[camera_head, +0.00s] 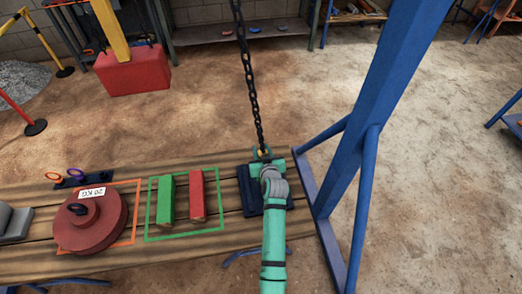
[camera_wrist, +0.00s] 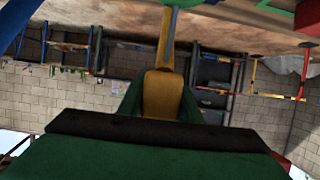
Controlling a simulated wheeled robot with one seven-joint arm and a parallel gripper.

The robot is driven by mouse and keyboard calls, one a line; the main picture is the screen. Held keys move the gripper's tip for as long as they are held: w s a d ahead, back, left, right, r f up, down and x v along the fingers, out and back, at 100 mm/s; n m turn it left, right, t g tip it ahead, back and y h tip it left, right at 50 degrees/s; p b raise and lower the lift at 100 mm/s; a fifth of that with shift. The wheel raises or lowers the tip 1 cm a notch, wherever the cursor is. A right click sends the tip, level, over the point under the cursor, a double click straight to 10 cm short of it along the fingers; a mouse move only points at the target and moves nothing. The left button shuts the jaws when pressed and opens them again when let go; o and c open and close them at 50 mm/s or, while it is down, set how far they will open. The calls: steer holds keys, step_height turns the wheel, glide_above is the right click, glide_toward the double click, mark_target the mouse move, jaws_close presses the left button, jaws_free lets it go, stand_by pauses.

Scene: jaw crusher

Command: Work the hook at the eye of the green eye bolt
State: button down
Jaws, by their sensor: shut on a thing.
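My gripper (camera_head: 264,163) is at the lower end of a black hanging chain (camera_head: 247,75), above a dark blue block (camera_head: 250,200) on the bench. A small yellow-orange piece (camera_head: 263,152), apparently the hook, shows at the chain's end by my jaws. The wrist view shows a yellow-brown piece (camera_wrist: 163,95) at the jaws, with a pale shank above it in the picture. My gripper is shut on it. I cannot make out the green eye bolt or its eye; my arm and gripper cover that spot, so I cannot tell whether the hook touches it.
A blue steel post with braces (camera_head: 365,110) stands close right of my arm. Left on the bench (camera_head: 235,160) are a red block (camera_head: 197,195), a green block (camera_head: 165,200), a round red weight (camera_head: 90,225) and orange and purple eye bolts (camera_head: 77,173).

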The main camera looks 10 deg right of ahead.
steer(key=shift+s+r, duration=0.2)
steer(key=shift+r, duration=0.2)
steer(key=shift+s+r, duration=0.35)
steer(key=shift+r, duration=0.25)
stand_by(0.3)
steer(key=c, duration=1.2)
jaws_free()
steer(key=shift+s, duration=0.1)
steer(key=shift+s, duration=0.1)
steer(key=shift+s, duration=0.2)
steer(key=v, duration=1)
